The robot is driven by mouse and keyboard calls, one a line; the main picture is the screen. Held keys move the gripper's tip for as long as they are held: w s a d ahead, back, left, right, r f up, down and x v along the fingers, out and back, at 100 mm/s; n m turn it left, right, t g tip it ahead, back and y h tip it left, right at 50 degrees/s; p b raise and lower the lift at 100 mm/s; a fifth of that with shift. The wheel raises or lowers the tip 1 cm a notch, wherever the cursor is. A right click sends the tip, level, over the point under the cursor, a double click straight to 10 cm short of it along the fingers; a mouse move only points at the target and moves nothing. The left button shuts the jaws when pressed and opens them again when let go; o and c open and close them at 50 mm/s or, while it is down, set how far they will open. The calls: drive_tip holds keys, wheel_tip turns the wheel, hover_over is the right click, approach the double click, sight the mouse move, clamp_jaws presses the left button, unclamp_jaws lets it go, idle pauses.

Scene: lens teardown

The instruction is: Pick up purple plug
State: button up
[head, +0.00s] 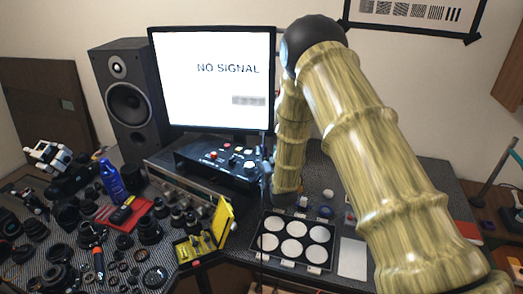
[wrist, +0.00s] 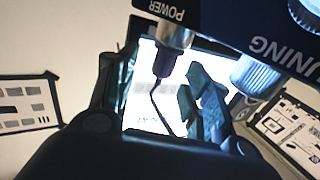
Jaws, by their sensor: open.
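In the wrist view, the dark purple plug (wrist: 167,69) sits at the silver socket (wrist: 173,36) under the POWER label, with a thin dark cable bending away from it. My gripper (wrist: 160,95) is open around the plug's area, one finger to the left and one dark green finger to the right of it. I cannot tell whether either finger touches the plug. In the head view, my arm reaches down at the desk's middle, beside a black control box (head: 222,160); the plug cannot be made out there and my fingers are not clear.
A silver knob (wrist: 256,75) sits close to the right finger, by the TUNING label. In the head view, a monitor (head: 215,80) reads NO SIGNAL behind the box. A black tray with white discs (head: 293,228) and many lens parts (head: 150,230) crowd the desk.

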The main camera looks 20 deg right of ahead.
sight(264, 149)
drive_tip(key=shift+w+a+r+p, duration=0.1)
drive_tip(key=shift+w+r+p, duration=0.2)
drive_tip(key=shift+w+p, duration=0.05)
drive_tip(key=shift+w+f+p, duration=0.1)
drive_tip(key=shift+w+p, duration=1)
drive_tip(key=shift+w, duration=0.95)
clamp_jaws()
